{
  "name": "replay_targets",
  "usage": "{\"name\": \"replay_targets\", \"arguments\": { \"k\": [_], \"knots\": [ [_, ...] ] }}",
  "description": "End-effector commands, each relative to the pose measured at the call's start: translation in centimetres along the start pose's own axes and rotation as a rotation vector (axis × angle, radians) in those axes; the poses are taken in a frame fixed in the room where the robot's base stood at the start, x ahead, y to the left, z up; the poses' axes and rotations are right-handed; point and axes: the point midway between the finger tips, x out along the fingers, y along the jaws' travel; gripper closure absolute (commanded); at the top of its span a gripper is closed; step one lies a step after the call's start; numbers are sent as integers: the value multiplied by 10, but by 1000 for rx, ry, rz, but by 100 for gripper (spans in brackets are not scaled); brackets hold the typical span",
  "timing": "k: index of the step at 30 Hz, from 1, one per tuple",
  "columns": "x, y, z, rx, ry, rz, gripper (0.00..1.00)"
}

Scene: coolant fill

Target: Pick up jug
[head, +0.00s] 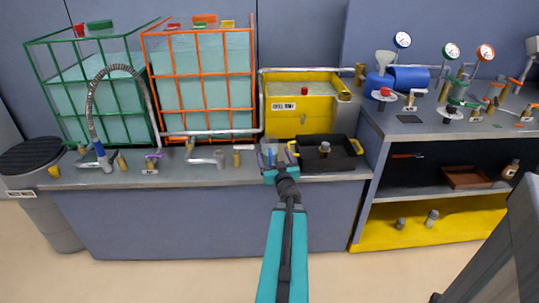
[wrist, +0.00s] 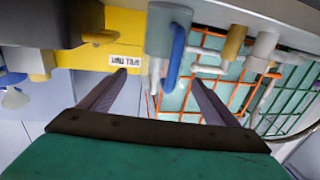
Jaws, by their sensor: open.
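The jug (wrist: 163,38) is grey-blue with a bright blue handle. In the wrist view it is at the top centre, beyond my fingertips, with its handle on its right side. My gripper (wrist: 158,75) is open and empty, with one finger to each side below the jug. In the head view my gripper (head: 279,162) is at the front edge of the bench. The jug (head: 268,149) shows there only in small part behind it. I see no contact between fingers and jug.
A black tray (head: 346,161) with yellow handles lies just right of my gripper. A yellow tank (head: 290,117) stands behind it. Valves and a pipe (head: 208,160) line the bench to the left, before green- and orange-caged tanks (head: 203,92). A black-lidded bin (head: 33,160) is far left.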

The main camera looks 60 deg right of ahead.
Motion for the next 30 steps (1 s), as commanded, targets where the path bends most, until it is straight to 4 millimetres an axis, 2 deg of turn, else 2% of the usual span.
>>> {"name": "replay_targets", "arguments": {
  "k": [18,30],
  "knots": [
    [48,0,0,0,0,0,17],
    [51,0,-1,0,0,0,17]
  ]
}}
